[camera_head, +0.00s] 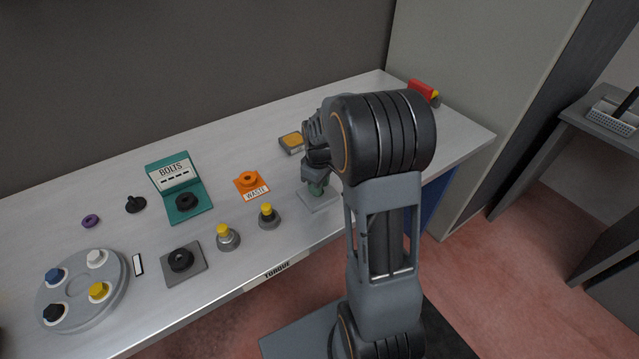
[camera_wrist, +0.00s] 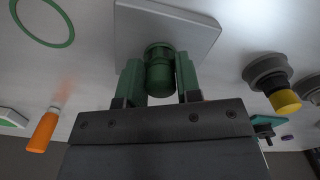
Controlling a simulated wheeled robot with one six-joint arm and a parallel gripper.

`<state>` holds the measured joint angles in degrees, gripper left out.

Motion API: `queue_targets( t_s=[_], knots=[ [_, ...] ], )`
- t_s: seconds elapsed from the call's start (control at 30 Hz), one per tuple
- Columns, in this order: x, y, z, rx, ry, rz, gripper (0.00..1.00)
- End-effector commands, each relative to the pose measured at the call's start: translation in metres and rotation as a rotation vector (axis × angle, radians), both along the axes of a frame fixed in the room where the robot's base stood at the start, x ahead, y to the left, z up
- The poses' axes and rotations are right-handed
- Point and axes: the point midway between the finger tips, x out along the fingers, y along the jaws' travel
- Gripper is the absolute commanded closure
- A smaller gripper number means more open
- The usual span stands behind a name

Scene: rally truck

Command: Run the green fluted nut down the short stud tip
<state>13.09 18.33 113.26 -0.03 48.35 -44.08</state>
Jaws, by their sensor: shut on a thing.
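The green fluted nut (camera_wrist: 160,72) is between the two green fingers of my gripper (camera_wrist: 159,82) in the wrist view. The fingers are shut on its sides. The nut is at a grey square plate (camera_wrist: 203,27), which also shows in the head view (camera_head: 322,203). The short stud is not visible; the nut and fingers cover that spot. In the head view my gripper (camera_head: 316,186) points down over the plate, and my arm hides part of it.
Two yellow-topped posts (camera_head: 268,216) (camera_head: 227,238) stand left of the plate. An orange WASTE tray (camera_head: 250,188), a teal BOLTS tray (camera_head: 187,205) and a round holder (camera_head: 77,310) with coloured knobs lie further left. A yellow-topped block (camera_head: 291,143) is behind.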

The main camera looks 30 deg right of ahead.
Motion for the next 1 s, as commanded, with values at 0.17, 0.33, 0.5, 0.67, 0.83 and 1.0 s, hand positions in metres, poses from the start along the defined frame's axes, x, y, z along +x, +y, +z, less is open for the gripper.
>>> queue_targets(
  t_s=[0.17, 0.33, 0.5, 0.67, 0.83, 1.0],
  knots=[
    [-0.0025, 0.0014, -0.0022, 0.003, 0.010, -0.069, 0.82],
    [-0.0025, 0.0015, -0.0022, 0.003, 0.010, -0.068, 0.82],
    [-0.0026, 0.0020, -0.0022, 0.003, 0.011, -0.161, 0.82],
    [-0.0026, 0.0023, -0.0024, 0.002, 0.010, -0.219, 0.82],
    [-0.0026, 0.0024, -0.0024, 0.003, 0.011, -0.218, 0.67],
    [-0.0018, 0.0017, -0.0017, 0.002, 0.007, -0.218, 0.52]
  ],
)
